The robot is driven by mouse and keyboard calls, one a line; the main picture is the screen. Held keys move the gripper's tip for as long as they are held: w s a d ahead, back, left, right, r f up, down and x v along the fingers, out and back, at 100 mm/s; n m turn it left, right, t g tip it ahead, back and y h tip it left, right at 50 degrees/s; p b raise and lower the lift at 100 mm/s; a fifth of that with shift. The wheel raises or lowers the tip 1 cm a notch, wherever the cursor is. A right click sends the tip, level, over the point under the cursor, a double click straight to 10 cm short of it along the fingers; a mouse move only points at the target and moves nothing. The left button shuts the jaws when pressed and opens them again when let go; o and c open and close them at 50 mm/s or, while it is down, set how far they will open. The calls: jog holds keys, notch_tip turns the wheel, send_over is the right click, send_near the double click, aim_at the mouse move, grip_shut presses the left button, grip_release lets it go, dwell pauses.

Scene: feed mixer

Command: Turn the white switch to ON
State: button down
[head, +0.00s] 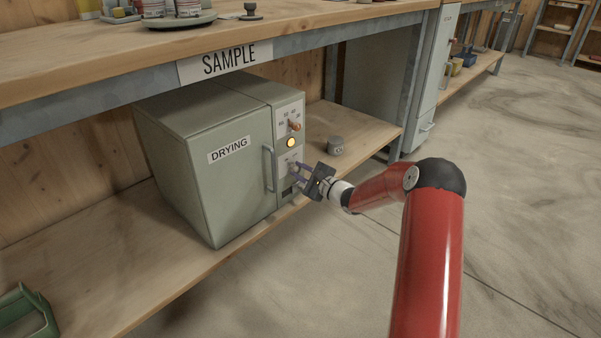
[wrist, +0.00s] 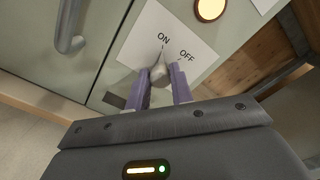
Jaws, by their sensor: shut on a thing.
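The white switch (wrist: 159,72) is on the control panel of the grey drying oven (head: 195,145), below the ON and OFF labels in the wrist view. My gripper (wrist: 160,82) has its two purple fingers on either side of the switch and is shut on it. In the head view my gripper (head: 299,171) reaches the panel from the right and largely hides the switch. The ON label (wrist: 164,38) is at the upper left and the OFF label (wrist: 186,56) at the right. I cannot tell exactly which label the switch points to.
A lit orange lamp (head: 291,142) and an orange-brown knob (head: 294,126) are above the switch. The oven's door handle (head: 269,168) is left of my gripper. A small grey container (head: 336,146) stands on the shelf to the right. The wooden bench top (head: 130,55) hangs over the oven.

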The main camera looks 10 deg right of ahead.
jog(key=c, duration=1.2)
grip_release()
jog(key=shift+c, duration=0.2)
jog(key=v, duration=0.7)
jog(key=shift+s+d+p, duration=0.25)
jog(key=shift+s+p, duration=0.05)
